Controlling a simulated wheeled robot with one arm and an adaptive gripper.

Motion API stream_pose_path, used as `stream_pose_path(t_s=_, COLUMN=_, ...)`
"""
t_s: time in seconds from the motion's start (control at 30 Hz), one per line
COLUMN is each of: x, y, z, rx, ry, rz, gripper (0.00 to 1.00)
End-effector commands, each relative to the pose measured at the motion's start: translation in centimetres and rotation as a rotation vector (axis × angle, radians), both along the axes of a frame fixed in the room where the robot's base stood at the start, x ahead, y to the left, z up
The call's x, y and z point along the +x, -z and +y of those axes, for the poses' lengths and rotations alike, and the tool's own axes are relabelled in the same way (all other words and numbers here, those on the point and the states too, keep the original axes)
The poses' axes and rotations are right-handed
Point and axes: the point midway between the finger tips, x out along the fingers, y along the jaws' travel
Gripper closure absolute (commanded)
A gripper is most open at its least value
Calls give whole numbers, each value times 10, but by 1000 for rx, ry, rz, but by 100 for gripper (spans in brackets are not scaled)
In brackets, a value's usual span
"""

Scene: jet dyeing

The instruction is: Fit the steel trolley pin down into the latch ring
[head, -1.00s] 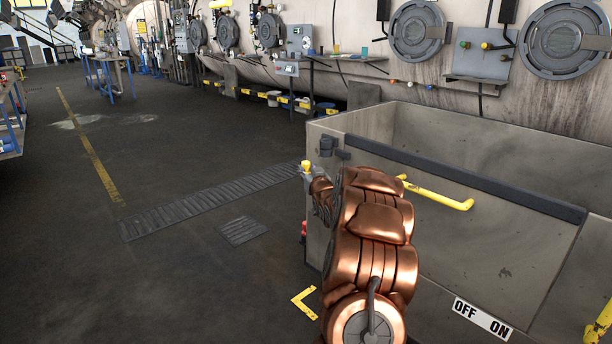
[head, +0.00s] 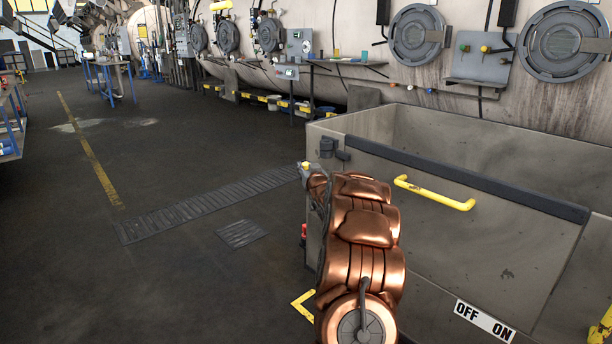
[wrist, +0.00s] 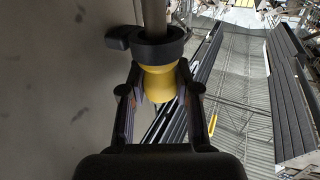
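The trolley pin shows in the wrist view as a yellow grip (wrist: 159,84) and a grey steel shaft (wrist: 153,14). My gripper (wrist: 160,88) is shut on the yellow grip, one finger on each side. The dark latch ring (wrist: 158,45) overlaps the pin between grip and shaft; I cannot tell whether the shaft is inside it. In the head view the latch ring (head: 327,147) sits at the trolley's near left corner. The pin's small yellow end (head: 307,164) shows just left of and below it, at my gripper (head: 304,173). My copper arm hides part of this corner.
The grey steel trolley (head: 500,250) fills the right side, with a dark rim bar (head: 460,178) and a yellow handle (head: 435,192). Its wall (wrist: 50,90) is close on the left in the wrist view. Open floor (head: 150,270) lies to the left.

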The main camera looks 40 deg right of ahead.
Motion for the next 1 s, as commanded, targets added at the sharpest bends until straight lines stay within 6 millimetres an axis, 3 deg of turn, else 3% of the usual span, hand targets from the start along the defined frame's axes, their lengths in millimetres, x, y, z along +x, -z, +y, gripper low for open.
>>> stream_pose_path(t_s=0.1, x=0, y=0, z=0, rx=0, ry=0, rz=0, gripper=100)
stream_pose_path(t_s=0.47, x=0, y=-3, z=0, rx=0, ry=0, rz=-1, gripper=100)
stream_pose_path(t_s=0.73, x=0, y=-34, z=0, rx=-2, ry=0, rz=-4, gripper=100)
stream_pose_path(t_s=1.0, x=1, y=-25, z=11, rx=-159, ry=-3, rz=5, gripper=100)
